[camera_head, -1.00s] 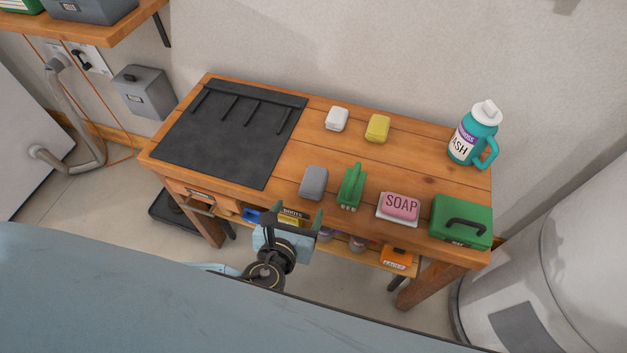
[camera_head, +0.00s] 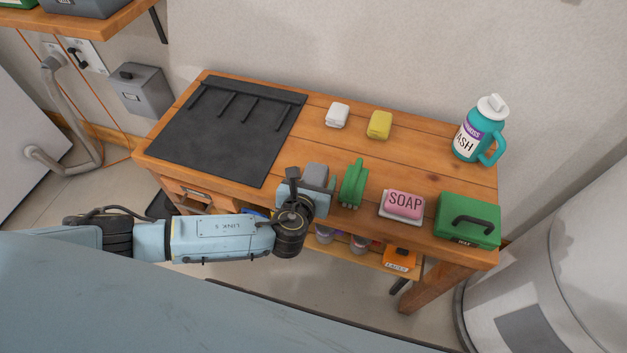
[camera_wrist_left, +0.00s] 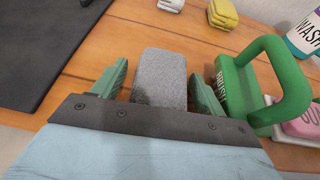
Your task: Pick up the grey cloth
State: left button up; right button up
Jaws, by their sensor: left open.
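The grey cloth (camera_head: 315,174) is a small folded block near the front edge of the wooden table, left of a green brush (camera_head: 354,184). My left gripper (camera_head: 311,182) is over the front edge, right at the cloth, and partly hides it. In the left wrist view the grey cloth (camera_wrist_left: 160,77) lies between the two green fingers of my open left gripper (camera_wrist_left: 160,88). A gap shows on each side of the cloth. My right gripper is not in view.
A black mat (camera_head: 227,130) covers the table's left part. White (camera_head: 338,115) and yellow (camera_head: 379,125) cloths lie farther back. Pink soap (camera_head: 404,204), a green case (camera_head: 468,220) and a teal wash jug (camera_head: 480,130) are to the right. The brush stands close beside the right finger.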

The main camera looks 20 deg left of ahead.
pick_arm(q)
jog(key=c, duration=1)
